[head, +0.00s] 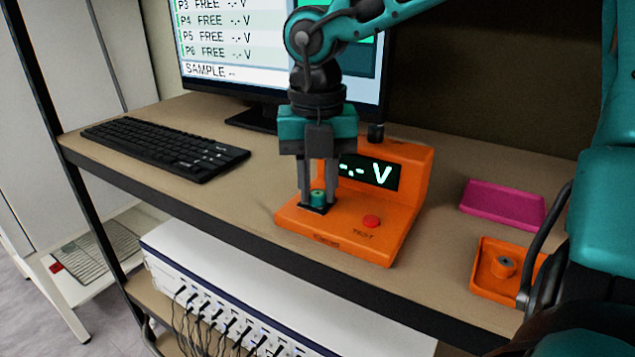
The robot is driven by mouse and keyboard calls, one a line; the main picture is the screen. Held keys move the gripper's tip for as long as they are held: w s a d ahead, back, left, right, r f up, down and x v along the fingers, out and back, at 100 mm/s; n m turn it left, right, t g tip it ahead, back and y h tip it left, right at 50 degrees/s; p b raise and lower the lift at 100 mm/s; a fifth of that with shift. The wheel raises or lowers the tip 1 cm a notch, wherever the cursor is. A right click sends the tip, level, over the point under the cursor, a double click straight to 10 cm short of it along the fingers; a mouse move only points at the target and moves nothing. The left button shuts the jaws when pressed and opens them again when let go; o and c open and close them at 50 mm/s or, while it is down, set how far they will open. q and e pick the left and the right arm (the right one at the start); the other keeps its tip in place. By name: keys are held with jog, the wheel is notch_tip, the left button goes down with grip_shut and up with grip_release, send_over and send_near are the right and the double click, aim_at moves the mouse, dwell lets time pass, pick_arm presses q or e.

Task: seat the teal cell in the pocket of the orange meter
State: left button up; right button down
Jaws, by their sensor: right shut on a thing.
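The orange meter (408,192) stands on the desk, with a dark display reading "-.- V" and a red button on its base. My right gripper (318,198) comes down from above over the left part of the meter's base. Its fingers are shut on the teal cell (318,199), a small cylinder held upright between the fingertips. The cell is at the dark pocket area (308,209) of the base. The fingers hide part of it, and I cannot tell whether its underside is fully in the pocket. My left gripper is not in view.
A black keyboard (165,148) and a monitor (280,50) stand left of and behind the meter. A magenta tray (503,197) and an orange tray (488,284) with a small round orange piece lie to the right. A white cabled unit (240,290) sits on the shelf below.

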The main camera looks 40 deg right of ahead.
jog(key=shift+r, duration=0.15)
dwell(0.4)
jog(key=shift+b, duration=0.5)
dwell(0.4)
jog(key=shift+b, duration=0.4)
dwell(0.5)
jog(key=c, duration=0.8)
grip_release()
